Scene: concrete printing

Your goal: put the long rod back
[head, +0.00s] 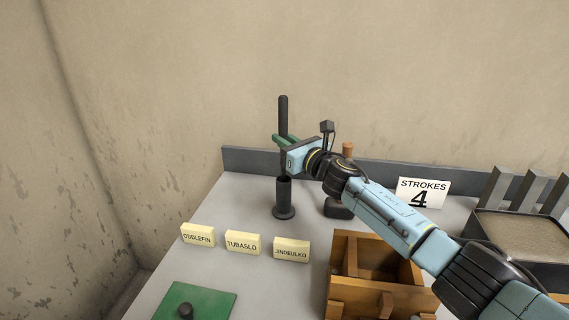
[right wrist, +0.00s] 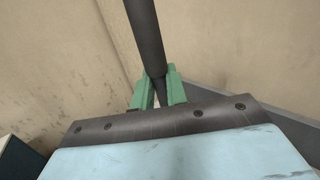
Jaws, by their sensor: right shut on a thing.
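The long rod (head: 283,112) is dark grey and upright in the head view. My right gripper (head: 279,139) has its green fingers shut on the rod around its lower visible part. In the right wrist view the rod (right wrist: 146,35) runs up between the green fingers (right wrist: 157,88). A dark cylindrical holder (head: 284,194) with a round foot stands on the table directly below the rod. The rod's lower end is partly hidden by my gripper, and I cannot tell whether it reaches into the holder. My left gripper is not in view.
Yellow blocks labelled ODGLEFIN (head: 197,237), TUBASLO (head: 242,243) and JINDEULKO (head: 291,250) stand in front. A wooden box (head: 341,275), a STROKES 4 sign (head: 422,193) and a dark-rimmed tray (head: 514,268) are to the right. A green plate (head: 215,297) lies at the front left.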

